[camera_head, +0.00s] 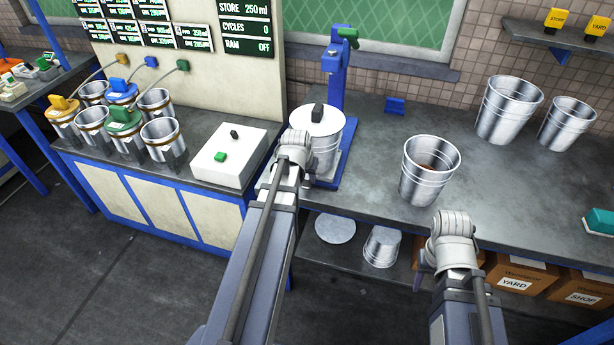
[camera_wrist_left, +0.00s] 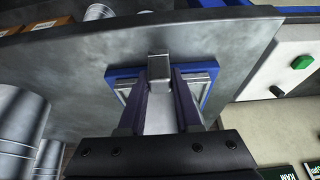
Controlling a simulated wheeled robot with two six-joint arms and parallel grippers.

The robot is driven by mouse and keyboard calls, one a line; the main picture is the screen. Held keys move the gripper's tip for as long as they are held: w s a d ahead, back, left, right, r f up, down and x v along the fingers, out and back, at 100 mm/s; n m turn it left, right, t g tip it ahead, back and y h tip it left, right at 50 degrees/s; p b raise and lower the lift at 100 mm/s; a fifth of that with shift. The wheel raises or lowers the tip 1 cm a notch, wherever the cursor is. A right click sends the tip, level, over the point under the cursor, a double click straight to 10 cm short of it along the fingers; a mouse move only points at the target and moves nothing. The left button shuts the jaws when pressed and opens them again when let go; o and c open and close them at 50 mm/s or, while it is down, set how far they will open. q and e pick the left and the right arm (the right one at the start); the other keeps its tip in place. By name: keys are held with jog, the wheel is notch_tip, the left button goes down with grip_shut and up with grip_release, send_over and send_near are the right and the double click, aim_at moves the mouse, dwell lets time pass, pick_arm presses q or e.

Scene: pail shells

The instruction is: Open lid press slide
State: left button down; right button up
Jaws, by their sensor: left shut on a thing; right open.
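The blue press (camera_head: 334,75) stands on the bench with a green handle (camera_head: 348,35) at its top. The left wrist view shows the press's blue base (camera_wrist_left: 113,72) and pale slide plate (camera_wrist_left: 203,83). My left gripper (camera_wrist_left: 160,88) is shut on the slide's grey handle block (camera_wrist_left: 159,66) at the front; its arm (camera_head: 294,150) hides this in the head view. My right gripper (camera_head: 452,245) is open before the bench edge, its fingers mostly hidden.
An open pail with brown contents (camera_head: 430,168) stands right of the press. Empty pails (camera_head: 507,108) stand at the back right. A white button box (camera_head: 230,153) is on the left. Cardboard boxes (camera_head: 520,277) sit below.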

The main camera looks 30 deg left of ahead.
pick_arm(q)
jog(key=c, duration=0.6)
grip_release()
jog(key=p+v, duration=0.7)
jog(key=shift+s+r, duration=0.2)
jog(key=shift+r, duration=0.15)
jog(key=shift+d, duration=0.15)
